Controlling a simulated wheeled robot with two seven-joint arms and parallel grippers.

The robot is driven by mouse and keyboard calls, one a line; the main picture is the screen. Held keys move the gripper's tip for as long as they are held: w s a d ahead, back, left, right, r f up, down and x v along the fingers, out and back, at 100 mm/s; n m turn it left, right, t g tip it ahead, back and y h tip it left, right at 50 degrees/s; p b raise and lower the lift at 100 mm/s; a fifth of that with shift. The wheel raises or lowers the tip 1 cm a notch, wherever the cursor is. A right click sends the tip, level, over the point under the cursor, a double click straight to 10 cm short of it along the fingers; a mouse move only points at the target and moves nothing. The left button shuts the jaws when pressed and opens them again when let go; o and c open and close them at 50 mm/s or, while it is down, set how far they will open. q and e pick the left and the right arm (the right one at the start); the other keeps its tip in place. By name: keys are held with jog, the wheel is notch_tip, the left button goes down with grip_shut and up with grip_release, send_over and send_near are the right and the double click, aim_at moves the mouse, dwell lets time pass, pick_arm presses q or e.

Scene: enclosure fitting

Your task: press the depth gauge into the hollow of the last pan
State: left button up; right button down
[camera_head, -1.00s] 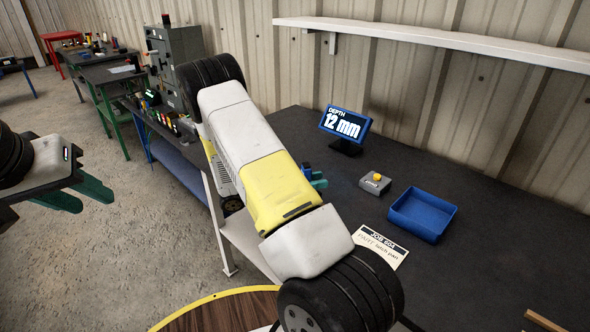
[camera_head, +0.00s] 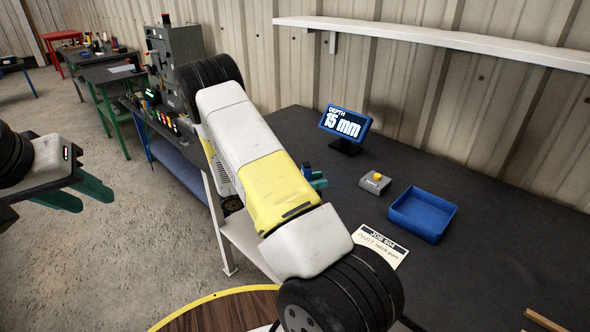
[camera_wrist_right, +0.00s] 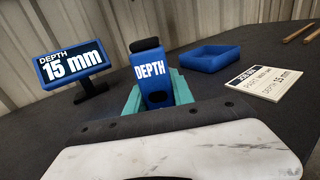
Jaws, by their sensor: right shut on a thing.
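The depth gauge (camera_wrist_right: 151,72) is an upright blue block marked DEPTH, with a black top, in the right wrist view. My right gripper (camera_wrist_right: 157,92) is shut on it, with teal fingers at its sides. In the head view my right arm hides most of this gripper (camera_head: 318,180). The display (camera_head: 345,123) on a stand reads DEPTH 15 mm, and it also shows in the right wrist view (camera_wrist_right: 70,64). I cannot make out any pan or its hollow under the gauge. My left gripper (camera_head: 80,195) is open and empty over the floor, away from the bench.
A shelf (camera_head: 430,38) runs along the wall.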

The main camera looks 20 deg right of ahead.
jog(key=shift+f, duration=0.15)
notch_tip(320, 180, up, 7)
dwell(0.7)
dwell(1.2)
